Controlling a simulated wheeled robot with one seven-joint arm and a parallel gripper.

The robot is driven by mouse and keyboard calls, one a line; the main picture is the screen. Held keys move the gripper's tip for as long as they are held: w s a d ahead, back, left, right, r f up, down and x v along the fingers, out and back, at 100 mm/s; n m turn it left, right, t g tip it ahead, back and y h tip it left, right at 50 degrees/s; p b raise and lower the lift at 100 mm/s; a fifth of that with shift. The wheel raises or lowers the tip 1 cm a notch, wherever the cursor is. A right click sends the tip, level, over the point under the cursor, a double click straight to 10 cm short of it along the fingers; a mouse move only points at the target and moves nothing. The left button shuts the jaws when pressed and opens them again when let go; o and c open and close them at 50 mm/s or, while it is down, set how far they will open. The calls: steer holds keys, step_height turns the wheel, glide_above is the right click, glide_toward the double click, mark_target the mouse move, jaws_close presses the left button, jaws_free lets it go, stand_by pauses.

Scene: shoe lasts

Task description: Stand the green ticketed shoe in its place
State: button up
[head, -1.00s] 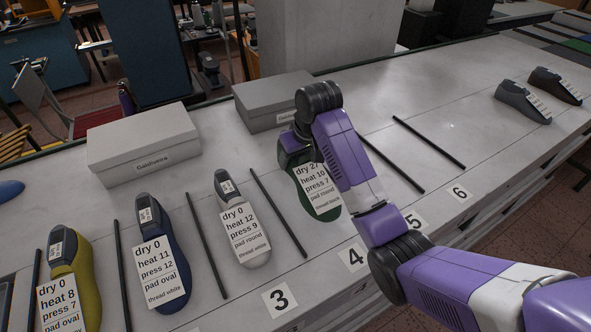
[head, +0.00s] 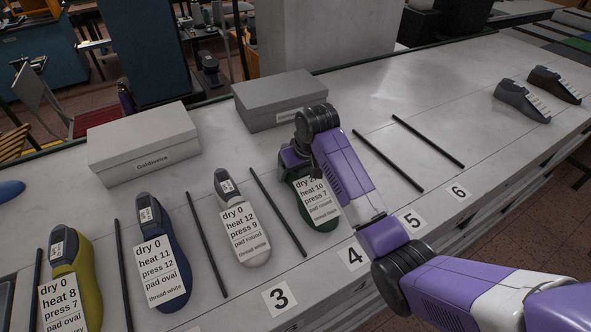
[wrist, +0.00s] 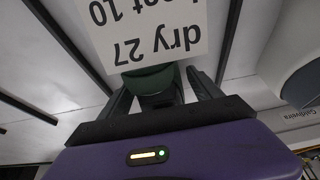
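The green ticketed shoe (head: 321,222) is in the lane marked 4, between two black rods, toe pointing to the front edge. Its white ticket begins "dry 2" in the head view; the wrist view shows "dry 27" on the ticket (wrist: 146,36). In the head view my gripper (head: 294,163) partly hides the heel and the ticket's upper corner. The shoe looks level and close to the bench top; I cannot tell whether its sole touches.
White (head: 240,235), blue (head: 170,270) and yellow (head: 88,290) ticketed shoes stand left of it, with black rods (head: 277,212) between lanes. Grey boxes (head: 143,143) stand behind. Lanes 5 (head: 412,222) and 6 (head: 458,192) look empty.

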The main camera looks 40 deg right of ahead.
mark_target(304, 171)
steer(key=shift+r, duration=0.1)
steer(key=b+v, duration=0.1)
steer(key=v, duration=1.1)
steer(key=shift+r, duration=0.1)
step_height(304, 171, up, 4)
steer(key=p, duration=0.5)
steer(key=shift+r, duration=0.15)
